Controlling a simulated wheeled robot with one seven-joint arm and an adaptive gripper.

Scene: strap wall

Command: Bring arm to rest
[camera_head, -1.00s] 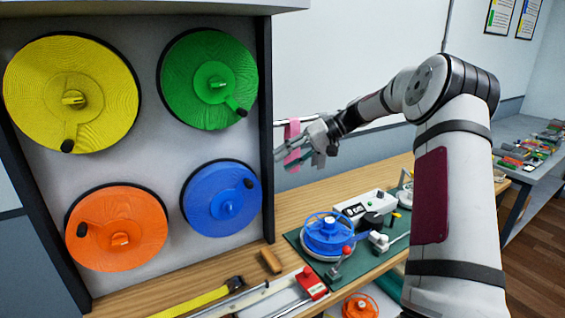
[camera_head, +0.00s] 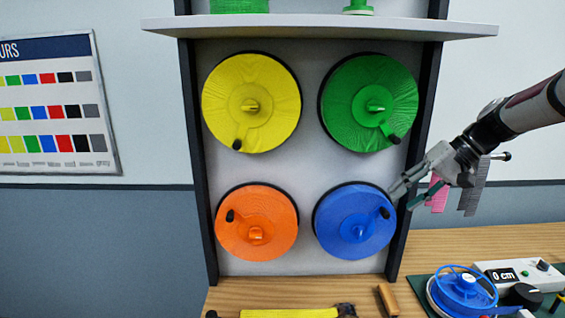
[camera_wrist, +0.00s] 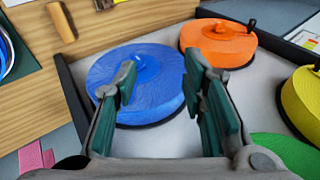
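My gripper (camera_head: 408,196) is in front of the right edge of the reel board, close to the blue reel (camera_head: 355,222). In the wrist view my gripper (camera_wrist: 165,85) has its two green-padded fingers apart, with nothing between them but the view of the blue reel (camera_wrist: 140,72) beyond. My arm comes in from the right edge of the head view. The yellow reel (camera_head: 275,85), green reel (camera_head: 345,105) and orange reel (camera_head: 270,205) are on the board with the blue one.
A shelf (camera_head: 320,25) juts out above the reels. The wooden bench (camera_head: 470,242) below carries a yellow strap (camera_head: 288,313), a wooden handle (camera_head: 388,299), a blue spool (camera_head: 465,289) and a meter reading 0 cm (camera_head: 518,272). Pink (camera_head: 437,196) and grey strips (camera_head: 474,188) hang beside my gripper.

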